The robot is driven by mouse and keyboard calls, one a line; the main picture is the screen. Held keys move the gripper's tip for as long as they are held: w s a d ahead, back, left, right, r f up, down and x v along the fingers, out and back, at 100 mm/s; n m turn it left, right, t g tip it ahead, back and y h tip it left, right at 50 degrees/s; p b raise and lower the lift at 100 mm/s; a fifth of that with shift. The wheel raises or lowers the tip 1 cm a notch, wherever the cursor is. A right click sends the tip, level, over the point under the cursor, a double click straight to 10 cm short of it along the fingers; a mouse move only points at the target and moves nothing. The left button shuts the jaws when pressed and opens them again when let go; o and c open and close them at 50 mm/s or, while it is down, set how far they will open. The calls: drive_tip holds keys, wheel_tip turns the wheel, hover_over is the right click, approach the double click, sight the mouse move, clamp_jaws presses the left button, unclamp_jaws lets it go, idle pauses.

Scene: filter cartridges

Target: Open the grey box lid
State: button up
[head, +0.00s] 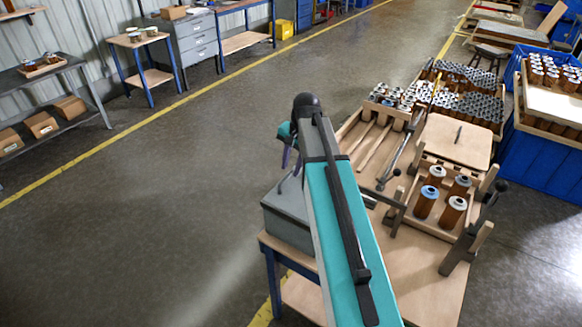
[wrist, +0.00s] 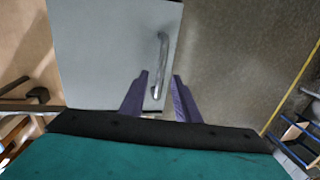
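The grey box (head: 287,215) stands on a wooden-topped bench at the left of my arm in the head view, and my arm hides part of it. In the wrist view its flat grey lid (wrist: 105,50) fills the upper left, and it looks closed. A curved metal handle (wrist: 160,65) runs along the lid near its right edge. My gripper (wrist: 159,75) is open, with its two purple fingers apart. In that view the lower end of the handle lies between the fingers. I cannot tell how far above the handle they are. In the head view my gripper (head: 290,158) is partly hidden by my arm.
More cartridges (head: 470,107) fill trays behind. Blue crates (head: 545,160) stand at the right. The floor (head: 170,190) to the left is clear.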

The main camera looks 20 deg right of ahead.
drive_tip(key=shift+w+a+f, duration=0.1)
drive_tip(key=shift+f, duration=0.65)
clamp_jaws()
